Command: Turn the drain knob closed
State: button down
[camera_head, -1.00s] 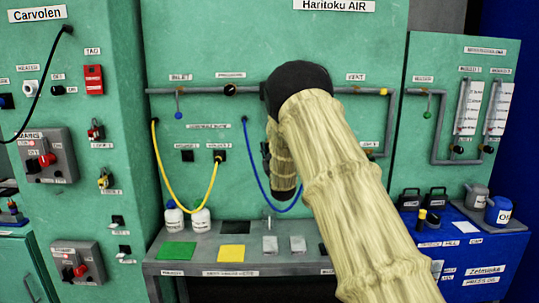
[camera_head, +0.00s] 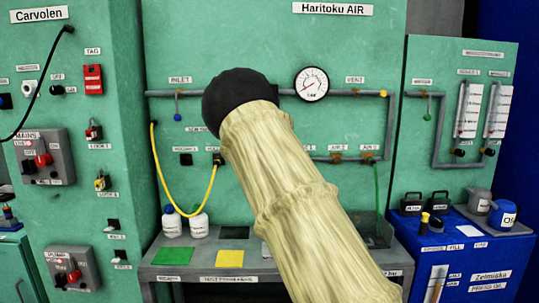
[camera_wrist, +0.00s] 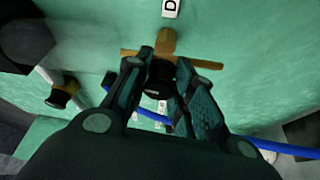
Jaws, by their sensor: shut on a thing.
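In the wrist view, a black knob (camera_wrist: 159,82) sits on a brass valve body (camera_wrist: 166,46) fixed to the green panel. A white label (camera_wrist: 170,8) beginning with "D" is above it, cut off by the frame edge. My gripper (camera_wrist: 160,73) is shut on the black knob, with one finger on each side. The fingers cover part of the knob, so its turn angle is hard to tell. In the head view, my arm hides the gripper and this knob.
A blue hose (camera_wrist: 285,148) runs behind the fingers. Another black knob (camera_wrist: 60,97) is at left in the wrist view. In the head view, a gauge (camera_head: 311,84) is right of my arm, a yellow hose (camera_head: 167,190) left, and a bench (camera_head: 160,258) below.

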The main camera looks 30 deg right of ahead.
jog(key=shift+f+n+g, duration=0.1)
jog(key=shift+n+g, duration=0.3)
jog(key=shift+n, duration=0.6)
jog(key=c, duration=1.2)
grip_release()
jog(key=s+a, duration=0.2)
jog(key=s, duration=1)
jog(key=shift+d, duration=0.1)
